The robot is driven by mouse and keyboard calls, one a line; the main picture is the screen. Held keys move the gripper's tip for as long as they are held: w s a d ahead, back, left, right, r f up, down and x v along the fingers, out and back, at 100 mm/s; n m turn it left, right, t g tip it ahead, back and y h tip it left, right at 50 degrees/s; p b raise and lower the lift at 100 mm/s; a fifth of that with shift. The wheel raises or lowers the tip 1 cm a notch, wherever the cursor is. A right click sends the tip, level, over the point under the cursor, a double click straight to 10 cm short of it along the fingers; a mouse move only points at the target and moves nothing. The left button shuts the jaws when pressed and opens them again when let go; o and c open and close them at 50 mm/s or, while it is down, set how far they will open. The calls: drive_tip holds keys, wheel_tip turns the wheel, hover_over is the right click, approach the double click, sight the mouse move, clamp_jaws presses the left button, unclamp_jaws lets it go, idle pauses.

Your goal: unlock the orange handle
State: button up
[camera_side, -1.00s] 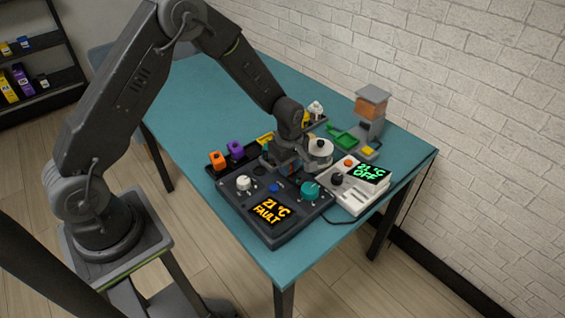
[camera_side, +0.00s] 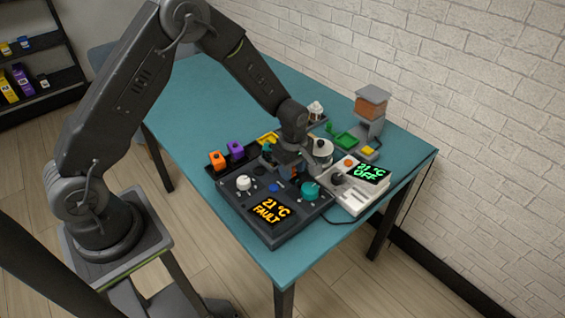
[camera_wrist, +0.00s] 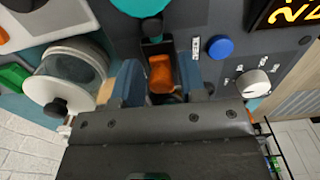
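The orange handle (camera_wrist: 160,73) shows in the wrist view on the dark panel (camera_wrist: 118,30), between my two fingers. A bit of the orange handle (camera_side: 294,171) also shows under my gripper in the side view. My gripper (camera_wrist: 160,80) is open, with a blue-grey finger on each side of the handle and a gap to both. I cannot tell whether the fingertips reach down to the handle's height. In the side view my gripper (camera_side: 287,168) is low over the back part of the panel. The handle's base is partly hidden. The panel's display (camera_side: 271,210) reads 21 °C FAULT.
A teal knob (camera_side: 310,190), a blue button (camera_wrist: 220,47) and a white knob (camera_side: 243,183) stand close by on the panel. A lidded glass jar (camera_wrist: 73,73) is close to one finger. A white unit (camera_side: 352,195) showing OFF sits to the right. The table's far left is clear.

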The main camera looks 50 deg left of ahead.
drive_tip(key=shift+r, duration=0.1)
drive_tip(key=shift+r, duration=3.4)
drive_tip(key=shift+r, duration=0.2)
drive_tip(key=s+r+m+t, duration=0.1)
drive_tip(key=s+r+m, duration=0.35)
drive_tip(key=r, duration=0.35)
drive_tip(key=s+r+m+t, duration=0.2)
drive_tip(key=s+r+m, duration=0.25)
drive_tip(key=r, duration=0.35)
drive_tip(key=s+r+m+t, duration=0.2)
drive_tip(key=s+r+m, duration=0.3)
drive_tip(key=s+m, duration=0.4)
drive_tip(key=s, duration=0.5)
drive_tip(key=shift+s+d+t, duration=0.2)
drive_tip(key=shift+s+t, duration=0.1)
drive_tip(key=shift+s, duration=0.05)
